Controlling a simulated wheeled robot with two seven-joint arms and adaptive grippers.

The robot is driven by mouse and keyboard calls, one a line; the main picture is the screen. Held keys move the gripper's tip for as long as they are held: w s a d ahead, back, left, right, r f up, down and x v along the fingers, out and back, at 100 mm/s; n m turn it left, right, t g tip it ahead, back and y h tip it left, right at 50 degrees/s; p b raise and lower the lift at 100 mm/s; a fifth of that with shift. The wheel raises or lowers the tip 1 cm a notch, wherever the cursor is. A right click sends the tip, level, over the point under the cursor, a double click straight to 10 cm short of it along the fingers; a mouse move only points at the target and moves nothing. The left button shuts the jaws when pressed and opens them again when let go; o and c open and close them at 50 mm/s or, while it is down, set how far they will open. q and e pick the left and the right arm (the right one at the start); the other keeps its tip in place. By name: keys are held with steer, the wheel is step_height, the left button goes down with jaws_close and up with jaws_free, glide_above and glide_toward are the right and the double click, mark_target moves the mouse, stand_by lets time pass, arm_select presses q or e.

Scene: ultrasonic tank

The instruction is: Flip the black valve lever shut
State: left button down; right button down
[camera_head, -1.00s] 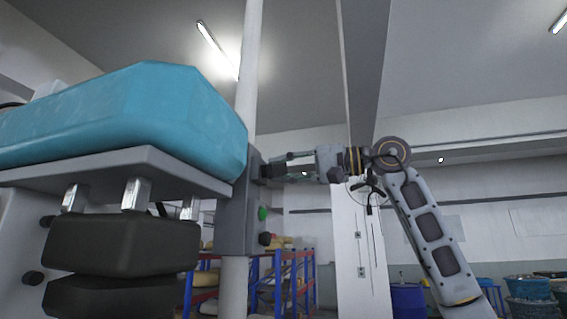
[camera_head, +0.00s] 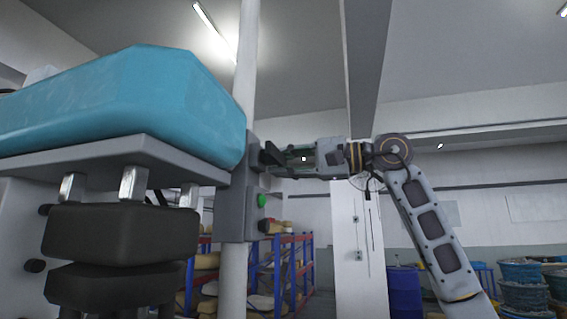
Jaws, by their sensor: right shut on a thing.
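The black valve lever (camera_head: 271,153) sticks out to the right from the upper part of a grey control box (camera_head: 238,195) on a white post. My right gripper (camera_head: 284,158) comes in from the right at the height of the lever. Its fingers are shut at the lever; the exact contact is small and partly hidden. My left gripper is out of view.
A green button (camera_head: 262,200) and a dark knob (camera_head: 266,226) sit below the lever. A large blue block on a grey machine (camera_head: 120,158) fills the left. Blue and orange shelves (camera_head: 290,262) and a blue barrel (camera_head: 403,290) stand behind.

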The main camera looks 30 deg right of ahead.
steer(key=c, duration=1.2)
jaws_free()
steer(key=shift+d, duration=0.1)
steer(key=v, duration=1.2)
